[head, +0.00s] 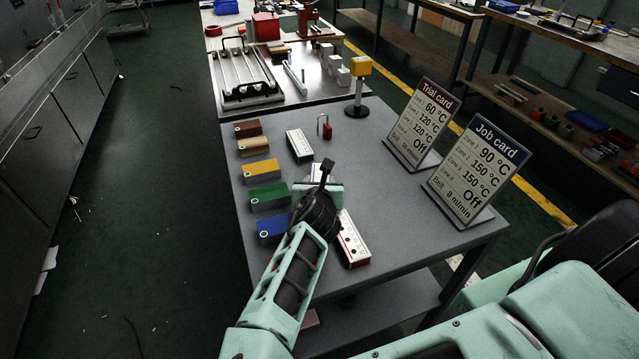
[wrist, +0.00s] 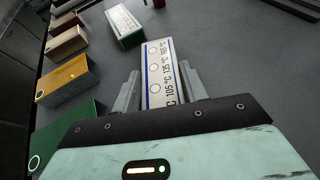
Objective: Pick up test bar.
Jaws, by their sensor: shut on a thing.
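A white test bar with a blue edge line, round marks and printed °C values (wrist: 160,72) lies between the two fingers of my gripper (wrist: 160,88) in the wrist view. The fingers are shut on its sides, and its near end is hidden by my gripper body. In the head view my gripper (head: 321,187) is over the middle of the grey table and hides most of this bar. A green-edged white bar (head: 299,146) lies farther back, and a red-edged white bar (head: 352,240) lies nearer. I cannot tell whether the held bar touches the table.
Brown (head: 248,129), tan (head: 253,146), yellow (head: 262,170), green (head: 269,196) and blue (head: 273,228) blocks line the table's left edge. A trial card (head: 421,124) and job card (head: 475,171) stand at the right. A yellow-topped post (head: 358,88) and red padlock (head: 326,130) are behind.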

